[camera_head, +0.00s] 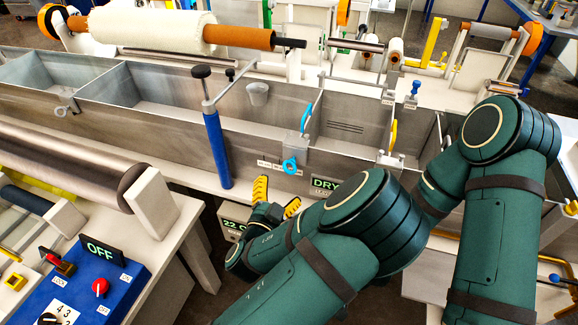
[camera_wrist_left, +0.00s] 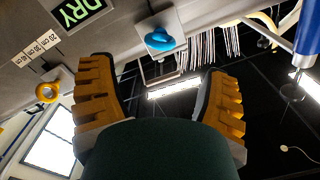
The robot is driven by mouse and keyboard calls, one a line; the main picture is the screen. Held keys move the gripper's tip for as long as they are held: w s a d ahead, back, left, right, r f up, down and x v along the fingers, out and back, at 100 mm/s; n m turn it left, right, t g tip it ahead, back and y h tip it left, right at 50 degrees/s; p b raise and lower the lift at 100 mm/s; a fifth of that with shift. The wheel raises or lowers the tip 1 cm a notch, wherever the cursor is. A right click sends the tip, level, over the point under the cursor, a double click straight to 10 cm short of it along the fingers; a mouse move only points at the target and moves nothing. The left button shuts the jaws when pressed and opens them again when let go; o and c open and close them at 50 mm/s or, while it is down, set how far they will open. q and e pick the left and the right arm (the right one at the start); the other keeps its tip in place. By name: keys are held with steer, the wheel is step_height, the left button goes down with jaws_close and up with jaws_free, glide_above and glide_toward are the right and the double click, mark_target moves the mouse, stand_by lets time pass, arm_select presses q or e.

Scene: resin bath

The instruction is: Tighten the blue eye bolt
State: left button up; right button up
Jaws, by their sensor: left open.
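The blue eye bolt (camera_head: 290,165) is on a small grey bracket on the front wall of the metal bath (camera_head: 160,127). It also shows in the left wrist view (camera_wrist_left: 159,39), at the top centre, beyond the fingertips. My left gripper (camera_head: 276,196) has yellow ridged fingers spread apart and empty. It is a little below the eye bolt, and the forearm in front hides part of it. In the left wrist view the open fingers (camera_wrist_left: 156,82) lie either side of the view, with the bolt between their lines but apart from them. My right gripper is not in view.
A blue post (camera_head: 217,150) with a crossbar stands left of the bolt. A lit DRY sign (camera_head: 325,184) is right of it. A blue control box (camera_head: 82,292) reading OFF and a large roller (camera_head: 75,160) are at the left. A yellow ring (camera_wrist_left: 47,91) shows in the wrist view.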

mark_target(287, 173)
arm_select(q)
steer(key=x, duration=0.9)
steer(key=c, duration=1.2)
